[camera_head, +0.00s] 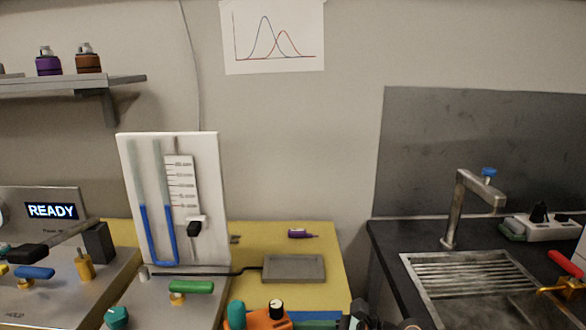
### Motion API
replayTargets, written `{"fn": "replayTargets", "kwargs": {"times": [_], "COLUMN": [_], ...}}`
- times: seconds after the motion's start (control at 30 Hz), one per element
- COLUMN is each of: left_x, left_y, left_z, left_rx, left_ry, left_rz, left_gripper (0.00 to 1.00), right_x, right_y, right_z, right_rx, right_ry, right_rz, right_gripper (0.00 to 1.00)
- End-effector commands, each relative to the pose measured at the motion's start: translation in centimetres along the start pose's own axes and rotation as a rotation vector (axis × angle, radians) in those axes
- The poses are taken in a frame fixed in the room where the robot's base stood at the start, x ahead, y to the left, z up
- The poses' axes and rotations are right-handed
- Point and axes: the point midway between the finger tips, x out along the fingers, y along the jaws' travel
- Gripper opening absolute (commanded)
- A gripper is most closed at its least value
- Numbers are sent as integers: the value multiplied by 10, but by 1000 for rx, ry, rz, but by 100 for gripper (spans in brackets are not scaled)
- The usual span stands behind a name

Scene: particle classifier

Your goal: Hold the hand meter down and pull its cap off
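A small purple pen-like object (300,234) with a darker narrow tip lies on its side on the yellow bench top (250,240), behind a flat grey plate. It may be the capped hand meter, but it is too small to make out the cap. Nothing touches it.
The grey plate (293,268), a white manometer board (170,200) and an orange device (268,319) stand around the yellow bench. A READY-display machine (50,210) is at left. A sink (470,285) with a tap (460,210) is at right. Yellow surface beside the purple object is clear.

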Motion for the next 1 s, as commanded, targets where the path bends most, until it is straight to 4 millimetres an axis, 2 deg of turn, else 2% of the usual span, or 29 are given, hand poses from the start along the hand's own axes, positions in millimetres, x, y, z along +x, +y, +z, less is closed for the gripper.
{"fn": "replayTargets", "kwargs": {"times": [0.03,0.27,1.0], "left_x": [0,0,0], "left_y": [0,0,1], "left_z": [0,0,2], "left_rx": [0,0,0], "left_ry": [0,-1,-3], "left_rz": [0,1,1], "left_gripper": [68,68,68], "right_x": [0,0,0], "right_y": [1,1,1], "right_z": [0,0,0], "right_rx": [0,0,0], "right_ry": [0,-1,-1], "right_rz": [2,2,1], "right_gripper": [27,1,0]}}
